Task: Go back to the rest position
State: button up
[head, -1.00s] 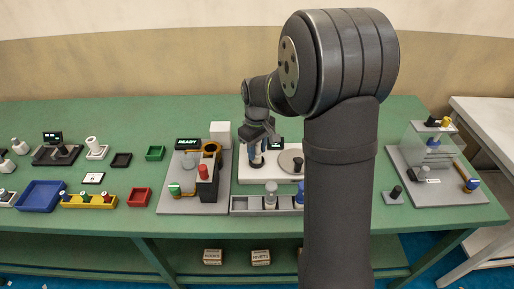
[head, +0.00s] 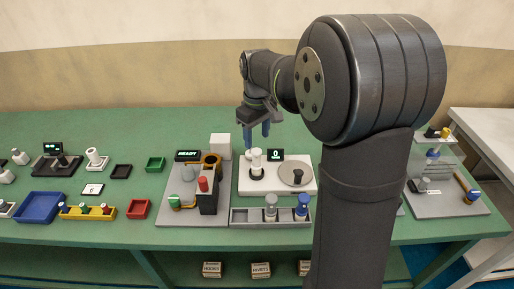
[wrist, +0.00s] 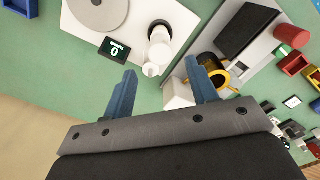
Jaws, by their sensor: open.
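My gripper (head: 257,135) is raised above the white platform (head: 280,184), fingers pointing down. Its two blue fingers also show in the wrist view (wrist: 163,88), spread apart with nothing between them. A white bottle-like piece (head: 256,158) stands on the platform in a dark ring, below the fingers and apart from them. It also shows in the wrist view (wrist: 158,48), beyond the fingertips.
A grey station (head: 165,213) with a red-topped black block stands left of the platform. A grey rack (head: 240,215) with bottles lies in front. A white cube (head: 220,146) is behind. My arm hides part of the table's right side.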

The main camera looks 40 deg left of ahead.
aim_at(257, 151)
jog(key=shift+r, duration=0.95)
jog(key=shift+f, duration=0.1)
notch_tip(257, 151, down, 12)
jog(key=shift+f, duration=0.1)
jog(key=shift+r, duration=2.1)
jog(key=shift+f, duration=0.1)
